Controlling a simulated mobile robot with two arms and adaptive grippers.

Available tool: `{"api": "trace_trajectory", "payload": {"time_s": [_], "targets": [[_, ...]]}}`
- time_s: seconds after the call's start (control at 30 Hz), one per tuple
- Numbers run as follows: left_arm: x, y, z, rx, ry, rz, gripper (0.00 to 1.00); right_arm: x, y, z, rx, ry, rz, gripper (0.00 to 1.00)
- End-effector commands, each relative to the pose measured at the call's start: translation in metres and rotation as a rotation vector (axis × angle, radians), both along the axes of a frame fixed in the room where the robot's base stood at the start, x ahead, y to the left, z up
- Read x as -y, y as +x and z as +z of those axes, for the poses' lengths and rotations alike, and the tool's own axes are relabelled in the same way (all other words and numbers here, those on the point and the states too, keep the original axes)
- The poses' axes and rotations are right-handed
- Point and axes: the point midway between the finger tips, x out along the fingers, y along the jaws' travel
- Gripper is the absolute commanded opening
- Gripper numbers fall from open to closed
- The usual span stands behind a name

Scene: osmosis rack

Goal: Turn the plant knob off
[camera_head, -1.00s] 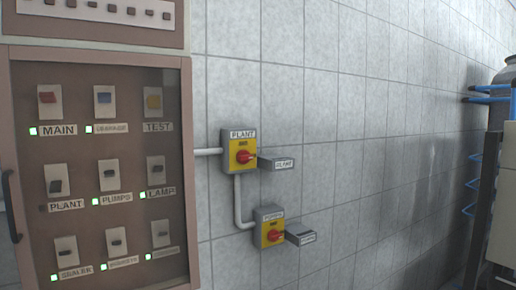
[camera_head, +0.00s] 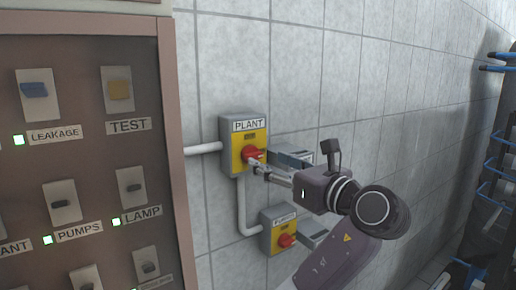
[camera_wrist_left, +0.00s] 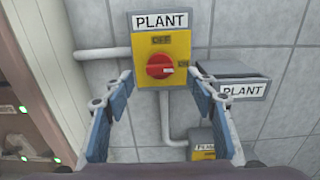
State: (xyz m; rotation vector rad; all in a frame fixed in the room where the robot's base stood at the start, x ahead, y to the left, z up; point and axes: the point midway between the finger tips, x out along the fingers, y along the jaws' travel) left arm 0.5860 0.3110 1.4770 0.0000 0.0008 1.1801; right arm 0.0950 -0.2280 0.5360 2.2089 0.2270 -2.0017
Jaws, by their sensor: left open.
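The plant knob (camera_head: 251,154) is a red round knob on a yellow plate of a grey box labelled PLANT on the tiled wall. In the left wrist view the knob (camera_wrist_left: 160,66) sits below an OFF mark, with its white pointer mark toward the right. My left gripper (camera_head: 257,166) is in front of the knob in the head view. In the wrist view its open fingers (camera_wrist_left: 159,78) stand on either side of the yellow plate, with the knob between them. I cannot tell whether they touch anything. My right gripper is not in view.
A second box with a red knob (camera_head: 279,235) is below, joined by a white pipe (camera_head: 247,205). A brown-framed switch cabinet (camera_head: 165,100) stands left; a rack with blue tubes is far right.

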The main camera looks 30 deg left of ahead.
Motion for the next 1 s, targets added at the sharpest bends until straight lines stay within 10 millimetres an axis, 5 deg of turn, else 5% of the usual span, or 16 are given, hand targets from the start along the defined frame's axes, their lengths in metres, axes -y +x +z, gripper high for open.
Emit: {"api": "trace_trajectory", "payload": {"time_s": [0.4, 0.77, 1.0], "targets": [[-0.057, 0.024, 0.001, -0.004, 0.002, 0.001, 0.52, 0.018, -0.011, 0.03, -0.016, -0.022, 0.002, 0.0], [-0.063, 0.027, -0.002, -0.001, -0.001, -0.001, 0.52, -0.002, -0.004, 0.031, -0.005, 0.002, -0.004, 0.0], [-0.063, 0.027, -0.002, -0.001, -0.001, -0.001, 0.26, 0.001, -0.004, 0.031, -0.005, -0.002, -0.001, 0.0]]}}
